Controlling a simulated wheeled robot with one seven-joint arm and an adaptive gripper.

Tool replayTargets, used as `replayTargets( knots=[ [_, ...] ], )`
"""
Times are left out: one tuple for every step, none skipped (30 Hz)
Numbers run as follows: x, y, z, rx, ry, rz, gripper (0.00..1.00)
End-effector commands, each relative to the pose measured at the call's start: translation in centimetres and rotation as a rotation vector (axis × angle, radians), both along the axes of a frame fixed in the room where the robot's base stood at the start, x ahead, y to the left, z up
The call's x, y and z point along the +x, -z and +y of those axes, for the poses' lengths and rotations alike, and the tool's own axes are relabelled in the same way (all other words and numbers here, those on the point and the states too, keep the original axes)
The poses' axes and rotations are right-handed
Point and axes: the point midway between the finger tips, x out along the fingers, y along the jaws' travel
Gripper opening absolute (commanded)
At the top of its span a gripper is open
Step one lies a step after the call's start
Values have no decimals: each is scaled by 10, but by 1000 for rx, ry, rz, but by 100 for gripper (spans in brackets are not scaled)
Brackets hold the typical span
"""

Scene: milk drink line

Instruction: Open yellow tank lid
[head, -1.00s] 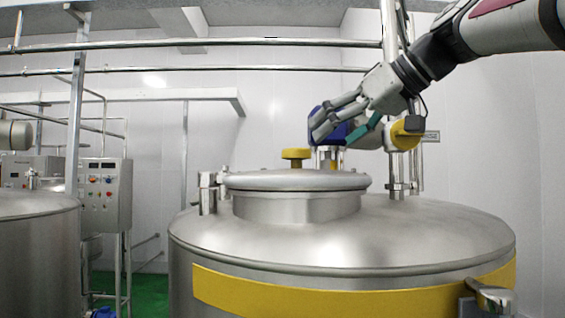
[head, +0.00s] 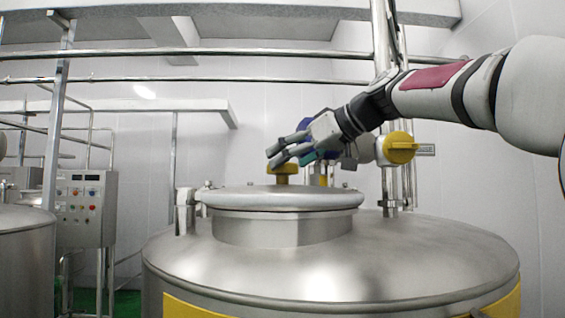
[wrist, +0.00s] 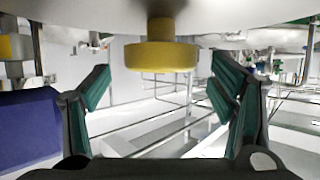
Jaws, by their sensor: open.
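The steel tank (head: 400,255) with a yellow band fills the lower front of the head view. Its round lid (head: 290,197) lies closed on the raised neck. A yellow knob (head: 284,179) stands on the lid; it also shows in the wrist view (wrist: 160,55), upper middle. My gripper (head: 272,158) is open, reaching in from the right just above the lid, its fingers overlapping the knob's place in the picture. In the wrist view the green-padded fingers (wrist: 165,85) are spread on either side of the knob, with no visible contact.
A yellow-capped fitting (head: 399,147) and vertical pipes stand right of the lid. A blue part (head: 307,124) is behind my gripper. A clamp (head: 185,211) sits at the lid's left. A control box (head: 82,205) and another tank (head: 22,255) are at left.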

Motion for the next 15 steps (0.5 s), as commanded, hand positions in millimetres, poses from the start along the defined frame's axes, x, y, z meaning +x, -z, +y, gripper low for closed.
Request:
replayTargets(
  knots=[
    [4,3,7,0,-4,2,78],
    [7,4,9,1,-3,2,78],
    [10,6,12,1,-2,1,78],
    [12,7,14,1,-1,1,78],
    [14,8,15,1,-2,1,78],
    [16,9,17,1,-2,1,78],
    [17,10,18,1,-1,0,78],
    [18,10,19,1,-1,0,78],
    [19,11,20,1,0,-1,78],
    [20,11,20,0,0,-1,78],
    [20,11,21,-1,1,-1,78],
    [21,12,21,-1,1,-1,78],
    [21,12,21,-1,1,-1,78],
    [21,12,21,-1,1,-1,78],
    [21,12,21,-1,1,-1,78]
  ],
)
